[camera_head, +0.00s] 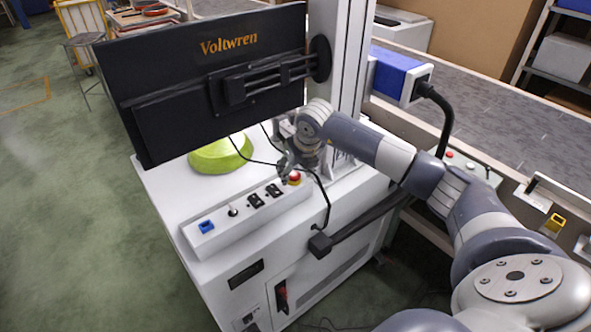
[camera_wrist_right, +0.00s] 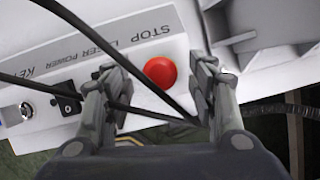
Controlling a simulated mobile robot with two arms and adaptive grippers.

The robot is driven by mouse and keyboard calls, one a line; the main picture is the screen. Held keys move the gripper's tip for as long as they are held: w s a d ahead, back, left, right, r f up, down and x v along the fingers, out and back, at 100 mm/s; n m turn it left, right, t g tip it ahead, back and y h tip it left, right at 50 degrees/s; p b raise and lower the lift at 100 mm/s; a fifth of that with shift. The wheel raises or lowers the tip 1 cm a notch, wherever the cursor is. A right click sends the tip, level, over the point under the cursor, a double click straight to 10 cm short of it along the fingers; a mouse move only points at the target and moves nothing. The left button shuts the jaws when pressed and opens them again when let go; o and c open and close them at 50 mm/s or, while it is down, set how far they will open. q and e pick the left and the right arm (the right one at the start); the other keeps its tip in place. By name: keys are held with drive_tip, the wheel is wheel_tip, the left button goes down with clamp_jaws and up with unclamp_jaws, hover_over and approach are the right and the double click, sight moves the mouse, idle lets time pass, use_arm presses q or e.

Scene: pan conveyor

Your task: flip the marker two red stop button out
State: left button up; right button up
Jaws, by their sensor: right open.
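The red stop button (camera_head: 294,177) sits at the far right end of a white control panel (camera_head: 212,238) on the white cabinet. In the right wrist view the round red button (camera_wrist_right: 160,72) shows beside the printed word STOP, between the lines of my open fingers. My right gripper (camera_head: 286,163) is close to the button, and its fingers (camera_wrist_right: 157,88) stand on either side of it in the picture. I cannot tell whether they touch it. Thin black cables (camera_wrist_right: 110,50) cross between the fingers. My left gripper is not in view.
A large black monitor (camera_head: 170,100) marked Voltwren stands over the cabinet, near my right wrist. A green round base (camera_head: 220,153) sits behind the panel. The panel also carries black switches (camera_head: 256,200), a key switch (camera_head: 232,211) and a blue part (camera_head: 206,226). A conveyor (camera_head: 490,105) runs behind.

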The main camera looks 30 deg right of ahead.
clamp_jaws()
drive_tip(key=shift+r, duration=0.95)
drive_tip(key=shift+w, duration=0.1)
unclamp_jaws()
drive_tip(key=shift+r, duration=0.15)
drive_tip(key=v, duration=1.2)
